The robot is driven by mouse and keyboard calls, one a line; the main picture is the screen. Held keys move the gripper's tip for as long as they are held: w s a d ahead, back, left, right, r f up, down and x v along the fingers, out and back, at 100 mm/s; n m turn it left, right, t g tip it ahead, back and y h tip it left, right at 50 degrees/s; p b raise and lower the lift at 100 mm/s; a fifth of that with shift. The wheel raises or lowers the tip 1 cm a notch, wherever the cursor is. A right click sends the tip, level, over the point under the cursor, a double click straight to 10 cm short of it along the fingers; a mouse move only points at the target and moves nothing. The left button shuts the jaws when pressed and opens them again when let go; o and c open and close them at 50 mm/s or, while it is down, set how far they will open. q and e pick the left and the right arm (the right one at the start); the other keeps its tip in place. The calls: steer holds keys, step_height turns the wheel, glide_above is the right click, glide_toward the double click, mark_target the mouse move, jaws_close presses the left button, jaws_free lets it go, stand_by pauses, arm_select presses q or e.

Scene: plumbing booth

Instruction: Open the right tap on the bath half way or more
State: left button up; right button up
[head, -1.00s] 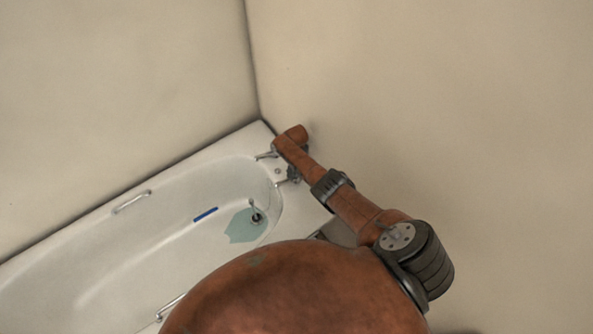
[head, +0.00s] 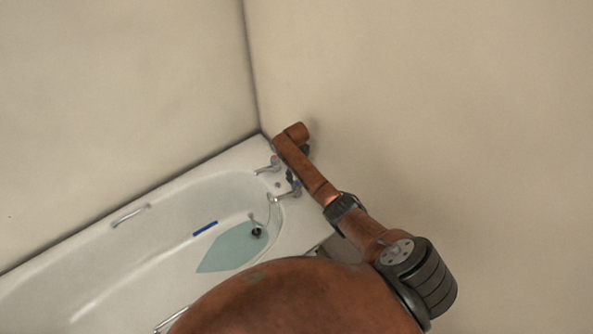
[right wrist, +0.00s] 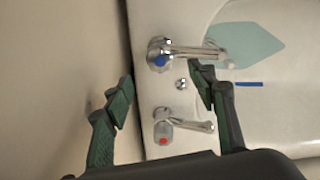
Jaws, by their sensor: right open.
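Two chrome taps stand on the deck at the far end of the white bath (head: 165,232). The right-hand one in the head view (head: 285,193) is the nearer; it has a blue cap in the right wrist view (right wrist: 160,58), with a pale patch at its spout end. The other tap (head: 267,168) has a red cap in the wrist view (right wrist: 163,140). My right gripper (right wrist: 160,84) is open and empty, its fingertips apart on either side of the line toward the blue-capped tap. In the head view, the gripper is mostly hidden by my arm. My left gripper is out of view.
Pale blue water (head: 228,250) lies in the bath around a dark drain fitting (head: 256,233). A blue strip (head: 205,228) and a grab handle (head: 130,215) are on the bath. Walls close in behind and to the right of the taps.

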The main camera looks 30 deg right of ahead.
steer(key=shift+r, duration=1.3)
steer(key=shift+s+f, duration=0.1)
